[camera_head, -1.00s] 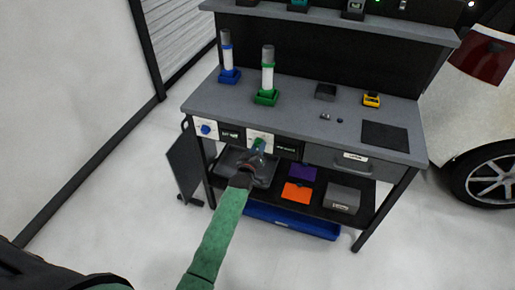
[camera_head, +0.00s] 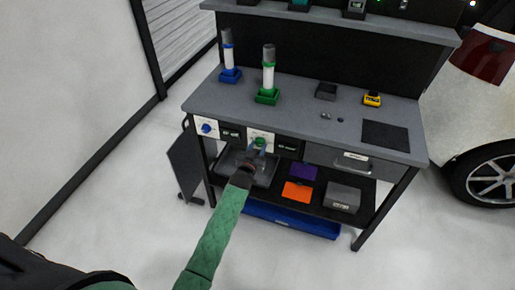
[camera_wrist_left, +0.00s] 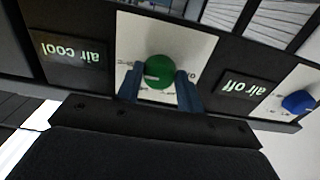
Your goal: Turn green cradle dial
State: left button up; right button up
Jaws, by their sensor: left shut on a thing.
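The green cradle dial (camera_wrist_left: 159,72) sits on a white plate on the bench's front panel, and it also shows in the head view (camera_head: 260,142). My left gripper (camera_wrist_left: 160,88) has its two blue fingers on either side of the green dial, shut on it. In the head view my left gripper (camera_head: 256,152) reaches up to the panel from below. The display beside the dial reads "air cool" (camera_wrist_left: 72,52) in the wrist view. My right gripper is not in view.
A blue dial (camera_head: 206,128) on another white plate is to the left, with a display reading "air off" (camera_wrist_left: 238,84). A drawer (camera_head: 365,164) is right of the panel. The lower shelf holds a dark tray (camera_head: 262,181) and bins.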

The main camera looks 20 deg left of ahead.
pick_arm(q)
jog(key=shift+f, duration=0.15)
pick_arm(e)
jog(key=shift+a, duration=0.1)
pick_arm(q)
jog(key=o, duration=1)
jog(key=shift+s, duration=0.1)
jog(key=shift+s, duration=0.25)
jog(key=shift+s+a+b, duration=0.1)
jog(key=shift+s+b, duration=1)
jog(key=shift+s, duration=2.45)
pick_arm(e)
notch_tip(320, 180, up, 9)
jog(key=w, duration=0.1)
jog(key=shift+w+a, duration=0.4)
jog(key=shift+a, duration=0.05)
